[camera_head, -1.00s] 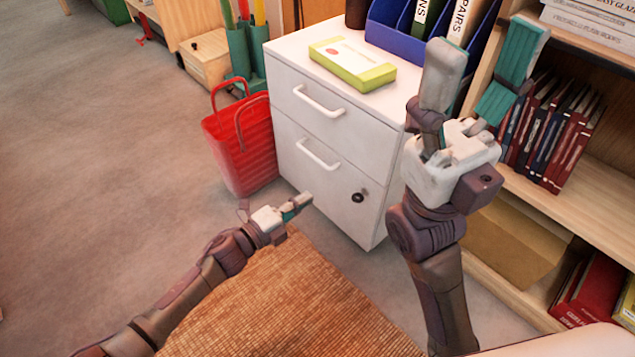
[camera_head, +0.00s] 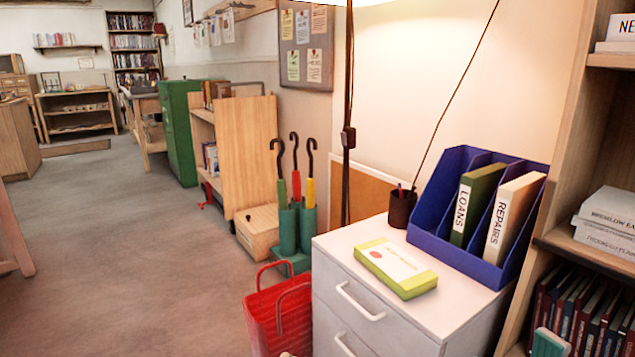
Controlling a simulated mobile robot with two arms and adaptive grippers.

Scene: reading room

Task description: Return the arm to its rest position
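Only a teal fingertip pad of my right gripper (camera_head: 548,343) shows, at the bottom edge on the right, in front of the dark red books on the shelf. The rest of that gripper and its arm are below the picture, so its opening is hidden. A tiny pale tip at the bottom edge, in front of the red bag, seems to be my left gripper (camera_head: 287,354). Its fingers and arm are otherwise out of view. I see nothing held.
A white drawer cabinet (camera_head: 333,262) carries a yellow-green box (camera_head: 397,267), a blue file holder (camera_head: 430,222) with binders, and a dark pen cup (camera_head: 402,208). A red bag (camera_head: 262,320) stands left of it. A wooden bookshelf (camera_head: 570,160) is at right. Floor at left is clear.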

